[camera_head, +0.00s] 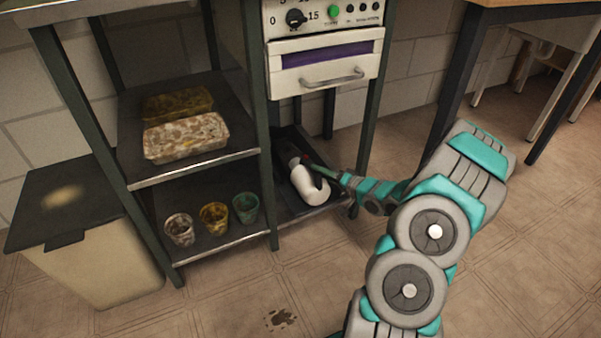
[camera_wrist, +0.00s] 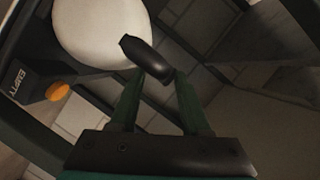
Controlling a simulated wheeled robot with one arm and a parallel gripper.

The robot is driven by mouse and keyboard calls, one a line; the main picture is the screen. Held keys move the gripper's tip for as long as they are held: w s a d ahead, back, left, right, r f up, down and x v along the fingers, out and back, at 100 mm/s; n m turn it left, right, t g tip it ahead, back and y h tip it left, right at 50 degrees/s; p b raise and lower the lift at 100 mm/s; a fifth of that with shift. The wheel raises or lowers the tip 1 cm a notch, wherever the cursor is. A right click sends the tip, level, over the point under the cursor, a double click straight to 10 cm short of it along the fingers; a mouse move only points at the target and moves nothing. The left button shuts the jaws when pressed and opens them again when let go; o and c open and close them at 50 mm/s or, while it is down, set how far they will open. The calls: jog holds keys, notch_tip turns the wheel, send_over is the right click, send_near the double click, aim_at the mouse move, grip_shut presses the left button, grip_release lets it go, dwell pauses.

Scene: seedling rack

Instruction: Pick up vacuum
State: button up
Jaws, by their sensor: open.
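The vacuum (camera_head: 311,187) is a white, rounded hand-held body with a dark part at its upper left. It lies on the dark low shelf under the oven-like unit. In the wrist view, its white body (camera_wrist: 98,30) is at the top left, and a black part (camera_wrist: 146,57) reaches toward my fingers. My gripper (camera_head: 315,168) reaches in from the right at the vacuum. In the wrist view, my gripper (camera_wrist: 160,80) is open, with the tip of the black part between or just beyond the fingertips. I cannot tell whether they touch.
Metal legs frame the shelf (camera_head: 290,214). The unit with a drawer handle (camera_head: 332,78) is above. Shelves at left hold trays (camera_head: 186,138) and small pots (camera_head: 214,218). A lidded bin (camera_head: 95,260) stands at far left. A dark stain (camera_head: 281,319) marks the otherwise clear front floor.

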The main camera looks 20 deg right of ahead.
jog(key=shift+x, duration=1.05)
grip_shut()
dwell(0.7)
